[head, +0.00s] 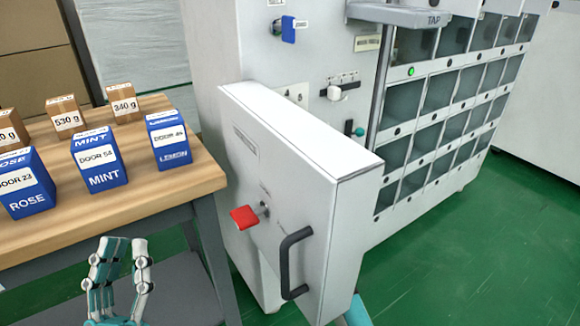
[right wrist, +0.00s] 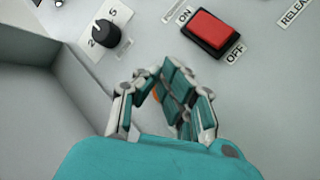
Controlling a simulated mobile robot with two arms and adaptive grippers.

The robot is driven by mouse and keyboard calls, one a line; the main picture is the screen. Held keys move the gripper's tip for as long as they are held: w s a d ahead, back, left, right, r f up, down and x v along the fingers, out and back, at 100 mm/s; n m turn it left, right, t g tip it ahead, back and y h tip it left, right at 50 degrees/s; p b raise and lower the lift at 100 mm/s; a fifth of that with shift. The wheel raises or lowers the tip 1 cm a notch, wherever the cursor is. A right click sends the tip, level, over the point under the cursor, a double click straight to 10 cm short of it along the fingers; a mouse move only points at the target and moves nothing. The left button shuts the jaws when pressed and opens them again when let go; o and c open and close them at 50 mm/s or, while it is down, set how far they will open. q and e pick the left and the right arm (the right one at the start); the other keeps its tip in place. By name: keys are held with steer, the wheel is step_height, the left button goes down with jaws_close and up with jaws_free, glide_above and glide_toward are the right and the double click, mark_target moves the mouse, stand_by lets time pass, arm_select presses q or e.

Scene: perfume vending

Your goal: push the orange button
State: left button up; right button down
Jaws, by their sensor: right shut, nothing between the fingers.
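A small orange patch (right wrist: 156,93), probably the orange button, shows in the right wrist view on the grey panel, mostly hidden by my right gripper (right wrist: 154,76). That gripper is shut and empty, with its fingertips close in front of the panel; I cannot tell whether they touch the orange patch. In the head view the right gripper and the button are hidden behind the machine's open door (head: 290,190). My left gripper (head: 126,243) is open and empty at the lower left, in front of the wooden table (head: 150,195).
On the panel are a red ON/OFF switch (right wrist: 213,30) and a black dial (right wrist: 106,34). The door carries a red knob (head: 244,216) and a black handle (head: 287,263). Blue perfume boxes (head: 98,157) and brown weight boxes (head: 66,114) stand on the table. Green floor is clear at right.

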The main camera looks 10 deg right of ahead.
arm_select(q)
steer(key=shift+w, duration=0.1)
arm_select(e)
steer(key=shift+s, duration=0.1)
